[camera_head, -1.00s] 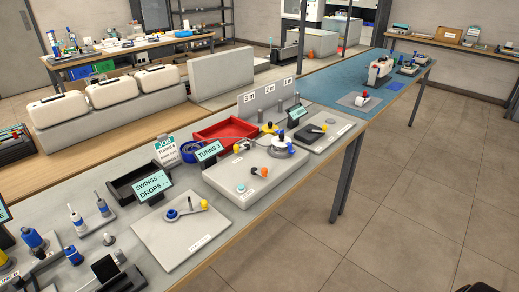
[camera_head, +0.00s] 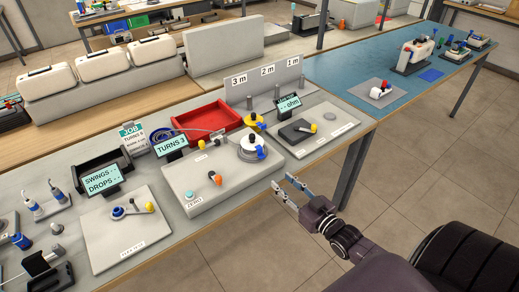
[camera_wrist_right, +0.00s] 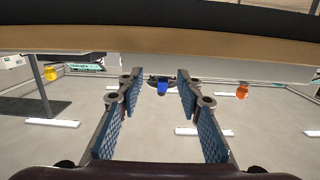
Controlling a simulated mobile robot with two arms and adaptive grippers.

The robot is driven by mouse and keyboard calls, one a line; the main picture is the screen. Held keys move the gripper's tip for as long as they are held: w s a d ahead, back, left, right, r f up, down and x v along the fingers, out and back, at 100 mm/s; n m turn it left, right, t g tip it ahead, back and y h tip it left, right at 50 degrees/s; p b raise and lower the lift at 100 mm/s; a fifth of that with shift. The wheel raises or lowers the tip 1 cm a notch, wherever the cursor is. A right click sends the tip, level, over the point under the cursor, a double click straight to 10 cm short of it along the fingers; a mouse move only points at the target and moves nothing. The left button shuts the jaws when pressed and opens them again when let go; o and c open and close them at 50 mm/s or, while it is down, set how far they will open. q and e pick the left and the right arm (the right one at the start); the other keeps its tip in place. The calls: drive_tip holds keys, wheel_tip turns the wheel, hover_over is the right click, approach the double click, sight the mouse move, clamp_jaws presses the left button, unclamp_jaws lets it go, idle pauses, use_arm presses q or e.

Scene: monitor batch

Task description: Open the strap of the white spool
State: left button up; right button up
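The white spool (camera_head: 248,148) stands upright on the right part of a light grey unit (camera_head: 207,182) on the bench. A blue strap piece (camera_head: 261,152) shows on its front side, and it also shows in the right wrist view (camera_wrist_right: 162,87). I cannot tell whether the strap is fastened. My right gripper (camera_head: 282,185) is open and empty, just off the bench's front edge, in front of the spool and apart from it. In the right wrist view its two blue-padded fingers (camera_wrist_right: 153,112) are wide apart, with the blue piece between and beyond them. My left gripper is not in view.
An orange knob (camera_head: 216,178) sits left of the spool and a yellow-topped spool (camera_head: 256,121) behind it. A sign reading TURNS (camera_head: 170,145) and a red tray (camera_head: 206,121) stand behind the unit. A grey plate with a black block (camera_head: 295,131) lies to the right.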

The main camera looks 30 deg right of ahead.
approach(264, 158)
drive_tip(key=w, duration=0.2)
drive_tip(key=shift+t, duration=0.4)
drive_tip(key=w, duration=0.5)
drive_tip(key=shift+w+a+f+p, duration=0.1)
drive_tip(key=shift+a+f+p, duration=0.15)
drive_tip(key=shift+p, duration=0.1)
drive_tip(key=shift+w+a, duration=0.1)
drive_tip(key=shift+w, duration=0.45)
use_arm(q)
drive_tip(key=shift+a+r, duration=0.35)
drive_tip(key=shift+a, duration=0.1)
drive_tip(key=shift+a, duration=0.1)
use_arm(e)
drive_tip(key=shift+c, duration=0.2)
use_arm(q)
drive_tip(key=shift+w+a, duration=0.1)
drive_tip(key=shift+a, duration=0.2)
use_arm(e)
clamp_jaws()
